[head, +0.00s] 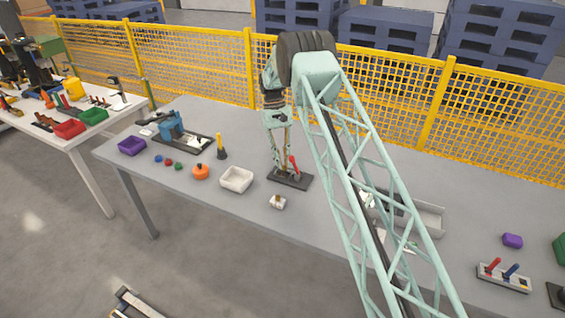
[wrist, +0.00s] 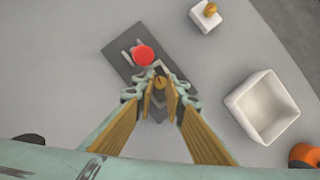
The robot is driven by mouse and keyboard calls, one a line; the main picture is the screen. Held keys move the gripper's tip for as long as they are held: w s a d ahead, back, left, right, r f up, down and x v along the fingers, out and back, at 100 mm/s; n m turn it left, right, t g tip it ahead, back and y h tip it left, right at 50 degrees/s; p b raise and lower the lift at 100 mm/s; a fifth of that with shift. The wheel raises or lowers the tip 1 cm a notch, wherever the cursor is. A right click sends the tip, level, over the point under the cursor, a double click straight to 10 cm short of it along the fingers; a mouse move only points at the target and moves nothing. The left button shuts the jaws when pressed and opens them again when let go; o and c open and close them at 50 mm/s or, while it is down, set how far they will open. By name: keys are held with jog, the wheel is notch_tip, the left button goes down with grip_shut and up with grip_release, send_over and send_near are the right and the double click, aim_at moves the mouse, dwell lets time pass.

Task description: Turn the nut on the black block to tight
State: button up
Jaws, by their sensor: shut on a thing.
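The black block (wrist: 122,67) is a dark flat plate lying on the grey table, also seen in the head view (head: 302,184). A lever with a red round knob (wrist: 144,56) stands on it; in the head view the red handle (head: 294,163) is upright and slightly tilted. My gripper (wrist: 160,90) points down over the plate, with its fingers on either side of a small brass nut (wrist: 159,82). It is shut on the nut, which the fingertips partly hide. In the head view my gripper (head: 281,168) is beside the red handle. How tight the nut is cannot be told.
A white open bin (wrist: 262,106) stands right of the plate in the wrist view. A small white block with a brass top (wrist: 205,14) is near the table's front edge. An orange object (head: 201,171) and a yellow-handled tool (head: 221,147) stand farther left. The red lever is close to my fingers.

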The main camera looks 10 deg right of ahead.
jog(key=m, duration=0.2)
jog(key=m+y, duration=0.1)
jog(key=m, duration=0.1)
jog(key=m+y, duration=0.1)
jog(key=m, duration=0.1)
jog(key=shift+s+d, duration=0.1)
jog(key=shift+d, duration=0.15)
jog(key=shift+m+y, duration=0.3)
dwell(0.4)
